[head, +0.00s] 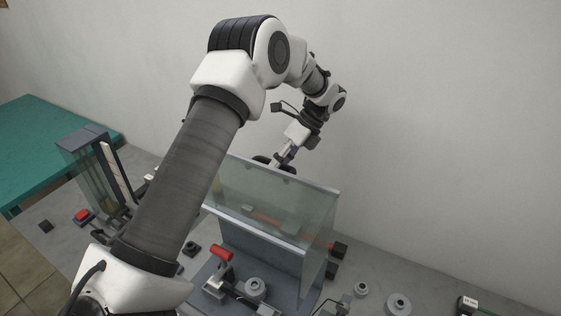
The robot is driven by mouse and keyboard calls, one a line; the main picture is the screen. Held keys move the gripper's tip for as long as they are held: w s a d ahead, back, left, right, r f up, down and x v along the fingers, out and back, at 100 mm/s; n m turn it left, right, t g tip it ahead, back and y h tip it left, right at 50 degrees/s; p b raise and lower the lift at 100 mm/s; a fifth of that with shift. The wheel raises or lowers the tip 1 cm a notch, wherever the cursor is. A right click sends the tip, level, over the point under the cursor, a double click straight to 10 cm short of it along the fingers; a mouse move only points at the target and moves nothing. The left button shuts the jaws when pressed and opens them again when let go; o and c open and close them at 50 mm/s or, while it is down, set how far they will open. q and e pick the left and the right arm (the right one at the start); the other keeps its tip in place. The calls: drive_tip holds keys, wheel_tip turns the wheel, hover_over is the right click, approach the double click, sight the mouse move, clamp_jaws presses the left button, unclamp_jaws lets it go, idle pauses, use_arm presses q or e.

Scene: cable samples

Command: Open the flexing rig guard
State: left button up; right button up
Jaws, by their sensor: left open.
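The flexing rig guard (312,222) is a clear greenish panelled box with pale metal edges, standing on the grey bench right of the picture's middle. It looks closed, though my arm covers part of its left side. An orange-red part shows through its panel. My left gripper (272,163) is open, by the guard's top rear edge at its left end. Its fingers are small and partly hidden behind that edge, so I cannot tell whether they touch the guard. My right gripper is not in view.
A red-handled clamp (221,253) and round grey weights (399,304) sit on the bench in front and to the right. Another clear-panelled rig (85,160) stands at left, near a red button (82,215). A green table (50,145) is beyond. A plain wall (450,120) rises behind.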

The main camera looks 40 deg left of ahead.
use_arm(q)
drive_tip(key=shift+w+a, duration=0.15)
drive_tip(key=shift+a, duration=0.05)
drive_tip(key=v, duration=1.2)
